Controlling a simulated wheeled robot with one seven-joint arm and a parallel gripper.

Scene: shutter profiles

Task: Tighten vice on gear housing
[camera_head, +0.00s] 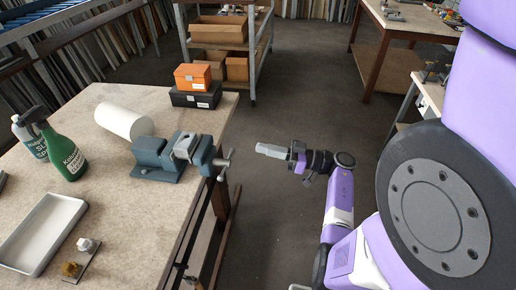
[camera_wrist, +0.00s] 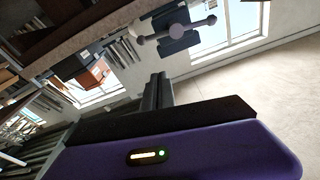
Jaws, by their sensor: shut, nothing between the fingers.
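The blue-grey vice (camera_head: 158,165) sits at the right edge of the workbench. Its T-handle (camera_head: 224,163) sticks out past the edge. A light grey part (camera_head: 187,145), which looks like the gear housing, sits at the vice jaws; I cannot tell how firmly it is held. My gripper (camera_head: 262,150) is shut and empty in the air over the aisle, to the right of the handle and apart from it. In the wrist view, the fingers (camera_wrist: 157,90) are together, and the vice handle (camera_wrist: 178,30) shows beyond them near the top.
On the bench (camera_head: 130,215) are a green spray bottle (camera_head: 66,152), a white cylinder (camera_head: 123,120), orange and black boxes (camera_head: 193,77), a white tray (camera_head: 42,232) and small parts on a plate (camera_head: 85,256). A shelf cart (camera_head: 222,45) stands behind. The aisle floor around my gripper is free.

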